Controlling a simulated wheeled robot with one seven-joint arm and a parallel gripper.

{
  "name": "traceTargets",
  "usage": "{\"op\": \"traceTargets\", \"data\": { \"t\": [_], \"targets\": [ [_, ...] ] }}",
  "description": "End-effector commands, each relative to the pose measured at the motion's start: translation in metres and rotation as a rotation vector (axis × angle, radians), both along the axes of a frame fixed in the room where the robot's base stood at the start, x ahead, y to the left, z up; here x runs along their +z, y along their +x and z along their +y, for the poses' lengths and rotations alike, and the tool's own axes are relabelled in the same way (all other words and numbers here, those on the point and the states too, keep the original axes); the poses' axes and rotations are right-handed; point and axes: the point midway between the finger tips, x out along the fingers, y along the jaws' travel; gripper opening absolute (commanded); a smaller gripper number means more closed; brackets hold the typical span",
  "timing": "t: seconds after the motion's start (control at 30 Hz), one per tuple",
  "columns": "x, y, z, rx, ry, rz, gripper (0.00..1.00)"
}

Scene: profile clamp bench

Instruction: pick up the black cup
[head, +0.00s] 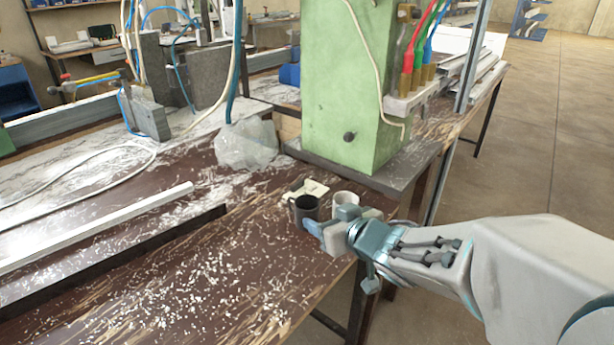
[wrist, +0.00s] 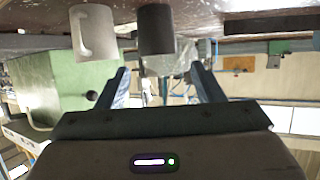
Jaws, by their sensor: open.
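The black cup (head: 306,207) stands upright on the brown bench, close to its right edge. In the wrist view, which is upside down, the black cup (wrist: 156,30) shows at the top centre. My gripper (head: 329,223) is open and empty, just in front and to the right of the cup in the head view. In the wrist view its two fingers (wrist: 162,72) are spread, and the cup lies between their lines, beyond the tips. I see no contact. The near finger hides part of the cup's lower right side in the head view.
A white mug (head: 346,199) stands right beside the black cup and also shows in the wrist view (wrist: 93,33). A pale flat piece (head: 305,189) lies behind them. A green machine column (head: 350,90) and a clear plastic bag (head: 246,144) stand farther back.

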Motion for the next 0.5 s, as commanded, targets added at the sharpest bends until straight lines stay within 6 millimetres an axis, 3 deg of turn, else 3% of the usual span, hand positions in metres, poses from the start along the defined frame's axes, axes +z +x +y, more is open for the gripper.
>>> {"op": "traceTargets", "data": {
  "t": [0.5],
  "targets": [
    [-0.011,0.030,0.017,0.001,0.002,0.003,0.61]
  ]
}}
